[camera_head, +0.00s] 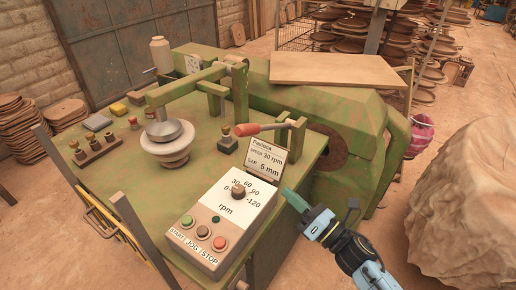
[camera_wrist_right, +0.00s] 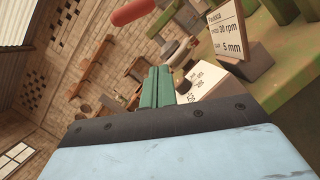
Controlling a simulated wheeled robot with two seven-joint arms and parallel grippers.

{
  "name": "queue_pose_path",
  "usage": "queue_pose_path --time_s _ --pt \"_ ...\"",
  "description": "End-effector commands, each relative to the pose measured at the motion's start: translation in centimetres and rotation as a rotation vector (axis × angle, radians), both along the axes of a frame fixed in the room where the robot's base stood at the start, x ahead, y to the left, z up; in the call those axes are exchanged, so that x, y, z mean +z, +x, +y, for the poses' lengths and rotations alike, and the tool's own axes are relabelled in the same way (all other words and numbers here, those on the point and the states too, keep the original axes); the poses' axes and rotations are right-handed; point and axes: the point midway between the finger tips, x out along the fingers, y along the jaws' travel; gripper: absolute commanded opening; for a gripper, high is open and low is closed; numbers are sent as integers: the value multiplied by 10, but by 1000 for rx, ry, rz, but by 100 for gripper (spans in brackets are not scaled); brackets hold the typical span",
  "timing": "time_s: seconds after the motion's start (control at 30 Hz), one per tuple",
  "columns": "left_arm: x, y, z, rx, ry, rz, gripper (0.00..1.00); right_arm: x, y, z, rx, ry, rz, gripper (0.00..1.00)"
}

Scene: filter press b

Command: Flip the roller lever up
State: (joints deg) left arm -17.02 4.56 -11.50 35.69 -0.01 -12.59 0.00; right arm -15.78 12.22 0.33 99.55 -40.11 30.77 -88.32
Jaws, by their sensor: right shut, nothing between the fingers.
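The lever with a red grip (camera_head: 247,129) lies nearly level on the green machine (camera_head: 187,222), its grip pointing left and its other end at a green bracket on the right. In the right wrist view the red grip (camera_wrist_right: 133,11) shows at the top, beyond the fingers and apart from them. My right gripper (camera_head: 287,193) is shut and empty, its green fingers pointing up-left beside the control box, in front of and below the lever. The same closed fingers show in the right wrist view (camera_wrist_right: 157,78). My left gripper is not in view.
A control box (camera_head: 207,253) with dial and buttons stands at the machine's front, with a sign card (camera_head: 265,163) behind it. A pale wheel (camera_head: 167,150) under a green arm stands left of the lever. A large rock (camera_head: 465,205) is at right. Space above the grip looks open.

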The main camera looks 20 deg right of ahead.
Motion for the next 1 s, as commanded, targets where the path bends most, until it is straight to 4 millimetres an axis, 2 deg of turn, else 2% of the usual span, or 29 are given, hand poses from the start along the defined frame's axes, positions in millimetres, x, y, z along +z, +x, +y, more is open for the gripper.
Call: queue_pose_path --time_s 0.03,0.13,0.57,0.77,1.0 --pt "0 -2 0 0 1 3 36 14 -1 3 10 -49 -57 0" --pt "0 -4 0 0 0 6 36 27 -4 6 18 -105 -116 0" --pt "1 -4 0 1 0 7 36 30 1 9 18 -110 -123 0" --pt "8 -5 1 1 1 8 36 41 28 24 18 -109 -124 0" --pt "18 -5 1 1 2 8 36 55 72 48 17 -108 -123 0"
